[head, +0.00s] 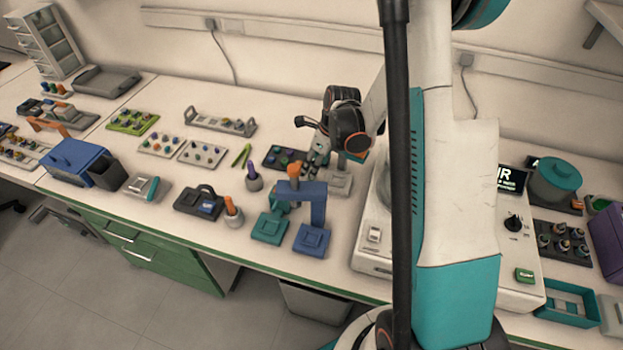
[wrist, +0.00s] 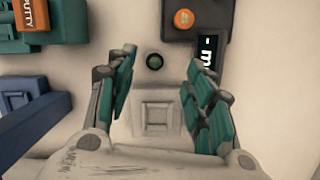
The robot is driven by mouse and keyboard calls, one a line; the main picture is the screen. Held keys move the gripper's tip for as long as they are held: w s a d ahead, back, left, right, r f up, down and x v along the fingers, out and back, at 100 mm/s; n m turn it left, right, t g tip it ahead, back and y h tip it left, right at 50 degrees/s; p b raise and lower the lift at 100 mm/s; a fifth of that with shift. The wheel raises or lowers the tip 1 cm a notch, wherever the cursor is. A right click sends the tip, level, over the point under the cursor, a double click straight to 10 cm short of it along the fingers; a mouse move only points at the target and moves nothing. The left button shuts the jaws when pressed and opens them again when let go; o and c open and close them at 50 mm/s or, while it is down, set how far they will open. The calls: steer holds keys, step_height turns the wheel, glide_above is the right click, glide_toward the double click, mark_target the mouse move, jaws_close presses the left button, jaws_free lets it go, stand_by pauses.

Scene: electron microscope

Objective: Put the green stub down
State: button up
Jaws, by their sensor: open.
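A small round green stub (wrist: 154,61) with a dark rim shows in the wrist view, between and slightly beyond my fingertips. It appears to stand on a pale surface; whether that is the bench or part of a stand I cannot tell. Just nearer is a grey stand base (wrist: 154,116) with a raised square pad, also visible in the head view (head: 340,185). My gripper (wrist: 163,62) is open, its teal-padded fingers apart either side, with no finger visibly touching the stub. In the head view my gripper (head: 316,160) points down over the bench; the stub cannot be made out there.
A dark device with an orange knob (wrist: 184,19) and a lit display is close by the right finger. A blue stand (head: 312,238) and a teal stand (head: 269,228) are nearer the bench's front edge. Stub trays (head: 203,153) lie to the left.

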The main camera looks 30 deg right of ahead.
steer(key=x, duration=0.1)
steer(key=b+x, duration=0.1)
steer(key=x, duration=0.1)
steer(key=b+x, duration=0.1)
steer(key=x, duration=0.1)
steer(key=shift+s+f, duration=0.1)
steer(key=shift+s, duration=0.25)
steer(key=c, duration=1.1)
steer(key=shift+c, duration=0.2)
